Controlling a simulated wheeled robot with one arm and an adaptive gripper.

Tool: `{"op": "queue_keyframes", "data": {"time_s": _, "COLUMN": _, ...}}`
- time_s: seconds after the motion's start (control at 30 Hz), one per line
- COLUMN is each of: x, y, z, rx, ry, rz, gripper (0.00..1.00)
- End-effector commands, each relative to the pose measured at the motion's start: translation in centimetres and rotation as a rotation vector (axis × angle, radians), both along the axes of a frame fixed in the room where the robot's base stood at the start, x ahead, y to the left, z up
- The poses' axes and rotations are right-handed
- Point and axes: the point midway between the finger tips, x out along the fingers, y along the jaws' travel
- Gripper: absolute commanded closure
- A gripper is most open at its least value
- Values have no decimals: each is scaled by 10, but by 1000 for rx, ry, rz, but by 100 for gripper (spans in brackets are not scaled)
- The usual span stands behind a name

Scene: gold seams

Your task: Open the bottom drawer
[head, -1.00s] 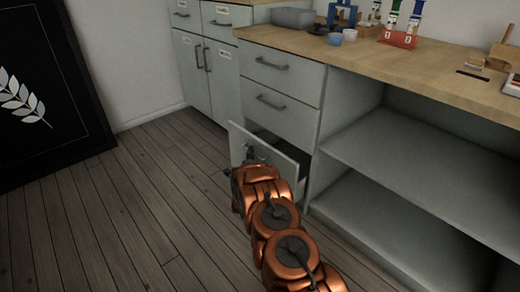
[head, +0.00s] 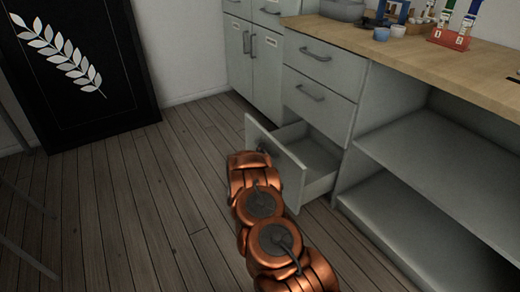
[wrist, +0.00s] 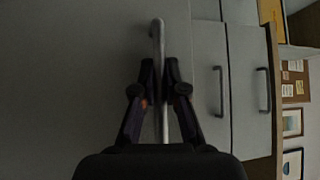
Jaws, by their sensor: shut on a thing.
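The bottom drawer (head: 277,157) of the grey cabinet stands well open in the head view, its front pulled out from the cabinet and its empty-looking inside showing. In the wrist view its front (wrist: 60,80) fills the left side and its bar handle (wrist: 157,40) runs between my fingers. My gripper (wrist: 162,72) is shut on the handle. In the head view my copper arm hides the gripper tips and most of the handle.
Two shut drawers with bar handles, the top one (head: 322,66) and the middle one (head: 317,102), sit above. Open shelves (head: 440,150) are to the right. Several items stand on the wooden worktop (head: 400,62). A framed leaf picture (head: 80,75) leans at the left. The plank floor (head: 130,210) is clear.

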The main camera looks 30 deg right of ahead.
Motion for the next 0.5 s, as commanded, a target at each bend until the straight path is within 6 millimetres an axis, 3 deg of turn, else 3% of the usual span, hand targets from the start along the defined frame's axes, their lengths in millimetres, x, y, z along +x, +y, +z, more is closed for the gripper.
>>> {"op": "queue_keyframes", "data": {"time_s": 0.17, "x": 2, "y": 3, "z": 0, "rx": -1, "ry": -1, "rz": 7, "gripper": 100}}
{"op": "queue_keyframes", "data": {"time_s": 0.2, "x": 2, "y": 3, "z": 1, "rx": -1, "ry": -1, "rz": 7, "gripper": 86}}
{"op": "queue_keyframes", "data": {"time_s": 0.4, "x": 1, "y": 2, "z": 0, "rx": 0, "ry": -1, "rz": 4, "gripper": 65}}
{"op": "queue_keyframes", "data": {"time_s": 0.5, "x": 1, "y": 2, "z": 0, "rx": 0, "ry": -1, "rz": 4, "gripper": 63}}
